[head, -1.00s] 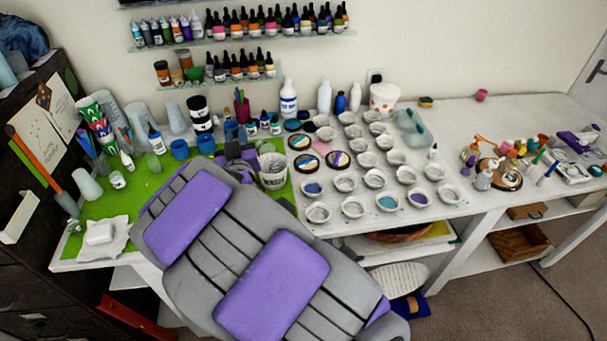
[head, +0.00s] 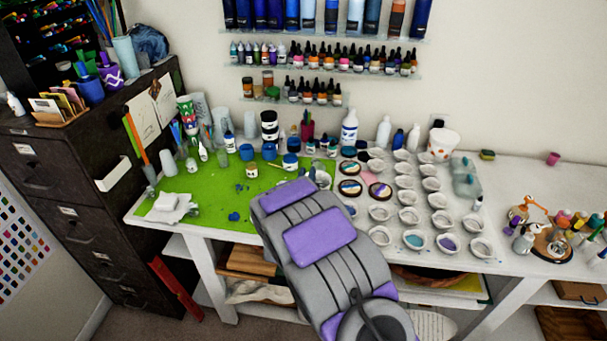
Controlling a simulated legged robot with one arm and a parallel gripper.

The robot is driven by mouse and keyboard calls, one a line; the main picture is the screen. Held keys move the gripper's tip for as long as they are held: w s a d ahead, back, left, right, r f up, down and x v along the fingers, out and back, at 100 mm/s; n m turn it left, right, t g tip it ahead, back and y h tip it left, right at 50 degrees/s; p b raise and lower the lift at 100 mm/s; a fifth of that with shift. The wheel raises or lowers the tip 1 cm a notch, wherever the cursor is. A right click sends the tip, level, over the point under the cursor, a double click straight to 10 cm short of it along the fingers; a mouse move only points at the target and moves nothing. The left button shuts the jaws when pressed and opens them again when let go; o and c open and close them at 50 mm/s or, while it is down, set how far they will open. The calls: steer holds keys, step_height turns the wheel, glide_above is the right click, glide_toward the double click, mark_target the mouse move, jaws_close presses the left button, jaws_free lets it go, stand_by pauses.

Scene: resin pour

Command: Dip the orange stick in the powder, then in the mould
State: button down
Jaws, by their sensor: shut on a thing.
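My gripper (head: 315,172) shows only in small part beyond the end of my grey and purple arm, over the right part of the green mat. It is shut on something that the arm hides. A long orange stick (head: 136,137) leans by the dark cabinet at the left, apart from my gripper. Small dark blue patches (head: 234,216) lie on the mat, left of my arm; I cannot tell if they are powder. Several round white cups (head: 408,215) stand in rows right of my arm, some with blue or purple contents. I cannot tell which is the mould.
The green mat (head: 215,214) has free room left of my arm. Bottles and jars line its back edge, including a white bottle (head: 349,128). A dark cabinet (head: 85,190) borders the left. Bottle shelves (head: 320,68) hang above.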

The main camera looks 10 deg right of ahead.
step_height(320, 180, down, 8)
steer(key=b, duration=0.2)
steer(key=shift+a+f, duration=0.15)
steer(key=shift+a, duration=0.1)
stand_by(0.7)
steer(key=shift+d, duration=0.3)
steer(key=shift+a, duration=0.25)
steer(key=shift+a+r+p, duration=0.15)
steer(key=shift+r+p, duration=0.1)
steer(key=shift+r, duration=0.7)
steer(key=shift+a+r+p, duration=0.1)
steer(key=shift+r+p, duration=0.15)
steer(key=shift+r, duration=0.7)
